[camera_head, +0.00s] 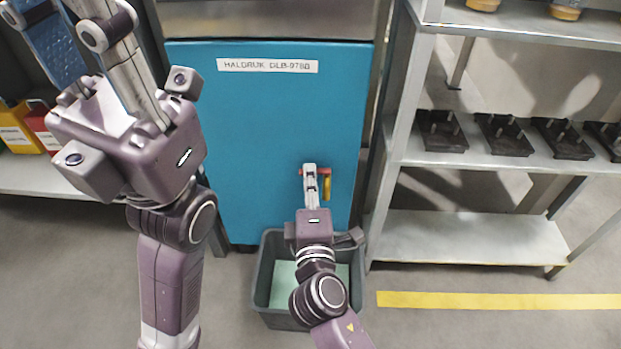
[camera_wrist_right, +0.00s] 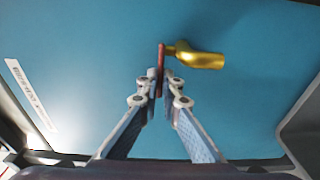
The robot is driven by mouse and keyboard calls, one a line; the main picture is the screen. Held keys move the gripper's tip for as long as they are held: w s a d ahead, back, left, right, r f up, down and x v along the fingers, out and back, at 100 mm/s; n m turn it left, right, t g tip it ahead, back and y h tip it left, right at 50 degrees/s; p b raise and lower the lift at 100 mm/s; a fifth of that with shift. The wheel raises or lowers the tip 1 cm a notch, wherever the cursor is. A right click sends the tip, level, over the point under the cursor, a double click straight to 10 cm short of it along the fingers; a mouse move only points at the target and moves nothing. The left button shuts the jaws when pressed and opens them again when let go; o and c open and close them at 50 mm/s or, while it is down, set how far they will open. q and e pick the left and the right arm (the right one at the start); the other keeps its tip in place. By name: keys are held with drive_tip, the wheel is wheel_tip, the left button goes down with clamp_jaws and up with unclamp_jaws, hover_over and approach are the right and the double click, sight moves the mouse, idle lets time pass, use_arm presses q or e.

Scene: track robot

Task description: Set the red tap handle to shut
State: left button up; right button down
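The red tap handle (camera_wrist_right: 161,58) stands upright in the right wrist view, beside the brass tap spout (camera_wrist_right: 203,59). In the head view, a little of the red handle (camera_head: 326,171) shows above the brass spout (camera_head: 327,187), low on a blue cabinet front. My right gripper (camera_wrist_right: 160,76) has one finger on each side of the handle, closed in on its lower part. In the head view, my right gripper (camera_head: 310,168) reaches up to the tap and covers part of it. My left gripper (camera_head: 70,15) is raised at the upper left, fingers spread apart and empty, its tips near the frame edge.
The blue cabinet (camera_head: 265,115) carries a white label (camera_head: 267,66). A grey bin (camera_head: 262,285) stands on the floor below the tap. A metal shelf (camera_head: 480,157) with black trays is at right, another shelf (camera_head: 35,184) at left. A yellow stripe (camera_head: 490,300) crosses clear floor.

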drive_tip(key=c, duration=2.4)
unclamp_jaws()
drive_tip(key=s, duration=0.4)
drive_tip(key=s+d, duration=0.1)
drive_tip(key=s, duration=0.7)
drive_tip(key=shift+d, duration=0.2)
